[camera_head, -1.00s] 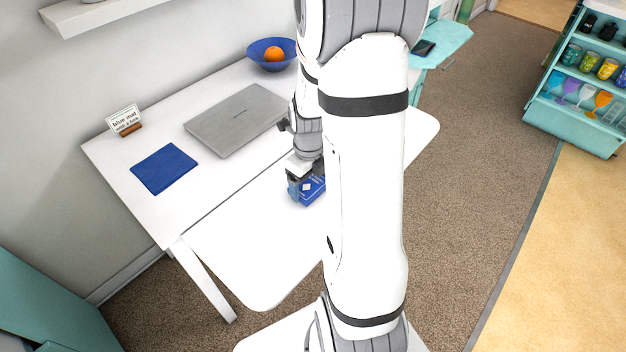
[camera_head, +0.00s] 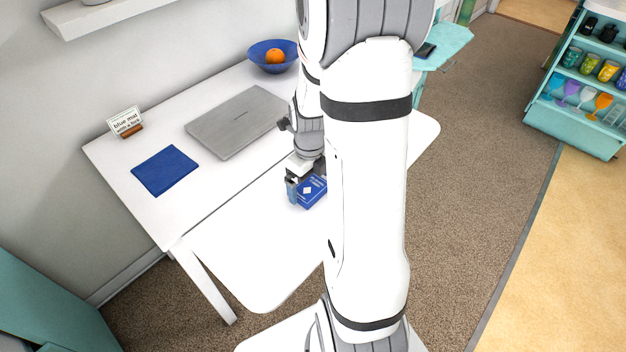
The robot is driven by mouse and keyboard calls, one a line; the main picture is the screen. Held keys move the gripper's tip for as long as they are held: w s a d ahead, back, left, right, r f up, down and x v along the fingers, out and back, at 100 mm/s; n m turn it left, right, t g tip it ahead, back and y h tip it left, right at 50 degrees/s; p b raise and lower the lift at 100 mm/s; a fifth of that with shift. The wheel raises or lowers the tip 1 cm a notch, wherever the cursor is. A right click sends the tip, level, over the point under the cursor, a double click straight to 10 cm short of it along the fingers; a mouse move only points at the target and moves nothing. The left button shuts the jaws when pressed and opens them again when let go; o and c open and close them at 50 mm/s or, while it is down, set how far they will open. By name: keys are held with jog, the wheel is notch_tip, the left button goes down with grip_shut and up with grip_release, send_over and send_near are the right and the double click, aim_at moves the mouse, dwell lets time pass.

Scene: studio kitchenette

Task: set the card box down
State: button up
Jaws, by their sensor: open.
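The blue card box (camera_head: 312,191) with a white diamond mark is at the front part of the white desk, right of the desk's middle. My gripper (camera_head: 306,186) is right at the box, with its fingers pointing down. The jaws are open around or beside the box; my arm hides the right side, so I cannot tell if a finger touches it. The box appears to rest on the white surface. A blue mat (camera_head: 165,170) lies bare at the left of the desk, with a small sign (camera_head: 125,121) behind it reading "blue mat with a box".
A blue bowl (camera_head: 270,58) with an orange (camera_head: 275,56) stands at the back. The front left of the white desk (camera_head: 240,250) is clear. A teal shelf (camera_head: 580,90) stands far right.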

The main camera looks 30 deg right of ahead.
aim_at(310, 188)
notch_tip(310, 188, up, 10)
jog(key=p, duration=0.1)
jog(key=s+a+r+n+t, duration=0.1)
jog(key=s+a+r+n, duration=0.2)
jog(key=n, duration=1.3)
jog(key=s+a+r+n+t, duration=0.1)
jog(key=s+a+r+n, duration=0.3)
jog(key=n, duration=1.2)
jog(key=s+a, duration=0.4)
jog(key=s, duration=0.1)
jog(key=shift+r, duration=0.25)
jog(key=shift+a, duration=0.1)
